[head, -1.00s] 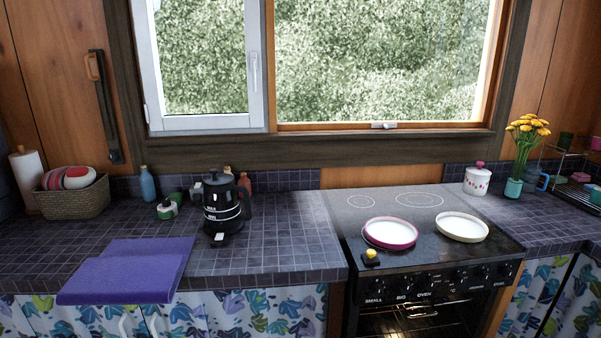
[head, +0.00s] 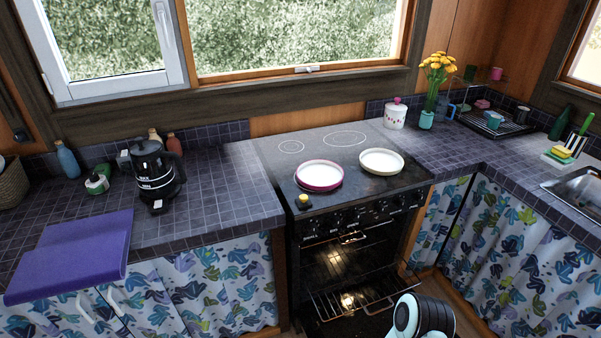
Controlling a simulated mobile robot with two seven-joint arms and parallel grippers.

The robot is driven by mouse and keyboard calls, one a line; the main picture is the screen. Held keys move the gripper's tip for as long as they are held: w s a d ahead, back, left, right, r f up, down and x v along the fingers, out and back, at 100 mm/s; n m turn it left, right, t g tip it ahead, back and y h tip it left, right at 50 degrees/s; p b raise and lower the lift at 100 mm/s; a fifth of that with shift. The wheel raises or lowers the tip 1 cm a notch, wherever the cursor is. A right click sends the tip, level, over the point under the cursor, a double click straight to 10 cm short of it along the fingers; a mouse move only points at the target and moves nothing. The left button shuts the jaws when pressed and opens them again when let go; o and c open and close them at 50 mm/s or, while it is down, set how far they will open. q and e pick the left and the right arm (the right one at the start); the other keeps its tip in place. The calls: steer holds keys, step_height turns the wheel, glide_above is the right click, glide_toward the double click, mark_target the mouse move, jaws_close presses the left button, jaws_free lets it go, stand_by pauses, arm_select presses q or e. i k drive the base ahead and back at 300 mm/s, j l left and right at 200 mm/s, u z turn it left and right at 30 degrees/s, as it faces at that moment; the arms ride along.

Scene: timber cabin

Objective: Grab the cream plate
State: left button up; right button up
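The cream plate (head: 382,162) lies on the right side of the black stovetop in the head view. It is round with a raised rim and looks empty. A plate with a magenta rim (head: 319,175) lies just left of it. A rounded white and black part of my own body shows at the bottom edge, right of centre. Neither gripper is in view, and nothing touches the cream plate.
The oven (head: 345,262) below the stovetop is open, with a rack sticking out. A small black block with a yellow top (head: 304,202) sits at the stove's front left. A black kettle (head: 155,172) and purple cloth (head: 70,255) are on the left counter. A flower vase (head: 427,119) stands behind right.

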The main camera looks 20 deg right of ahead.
mark_target(378, 160)
steer(key=z, duration=1.3)
